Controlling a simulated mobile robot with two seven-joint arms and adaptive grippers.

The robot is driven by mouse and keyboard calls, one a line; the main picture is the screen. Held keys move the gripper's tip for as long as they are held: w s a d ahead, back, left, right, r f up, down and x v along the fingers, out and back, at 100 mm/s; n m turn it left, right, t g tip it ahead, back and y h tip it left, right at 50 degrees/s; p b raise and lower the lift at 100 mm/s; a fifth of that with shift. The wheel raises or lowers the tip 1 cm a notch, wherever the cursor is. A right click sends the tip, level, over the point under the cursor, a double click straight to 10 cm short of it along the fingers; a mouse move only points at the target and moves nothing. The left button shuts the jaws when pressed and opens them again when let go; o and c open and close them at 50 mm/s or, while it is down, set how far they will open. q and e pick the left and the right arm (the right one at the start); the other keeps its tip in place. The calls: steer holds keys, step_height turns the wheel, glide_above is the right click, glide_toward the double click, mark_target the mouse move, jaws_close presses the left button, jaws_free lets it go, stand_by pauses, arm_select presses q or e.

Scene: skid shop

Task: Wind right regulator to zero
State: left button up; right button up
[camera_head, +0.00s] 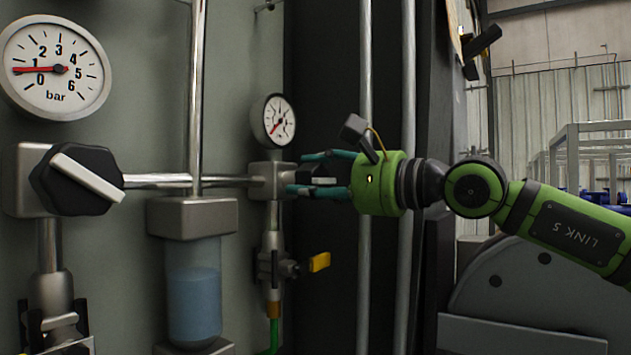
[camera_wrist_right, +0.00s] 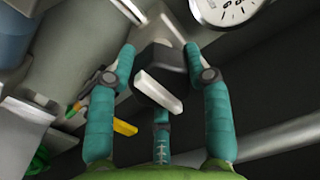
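The right regulator (camera_head: 262,182) is a grey metal block on the horizontal pipe. Its small round gauge (camera_head: 279,120) above has a red needle pointing down-left; its numbers are too small to read. In the wrist view, the regulator's black knob (camera_wrist_right: 150,92) with a pale bar handle (camera_wrist_right: 160,92) sits between my fingers. My right gripper (camera_head: 298,173) is open, with its teal fingers spread around the knob. It also shows in the wrist view (camera_wrist_right: 160,50). Contact with the knob is not clear. My left gripper is not in view.
At the left is another regulator with a black knob (camera_head: 75,180) and a large bar gauge (camera_head: 55,68), its needle pointing left. A blue liquid-filled cylinder (camera_head: 194,290) hangs between them. A yellow valve lever (camera_head: 319,262) sits below my gripper. Vertical pipes (camera_head: 408,90) stand behind my wrist.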

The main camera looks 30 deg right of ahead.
steer(key=o, duration=0.3)
steer(key=shift+v, duration=5.95)
steer(key=shift+f, duration=0.1)
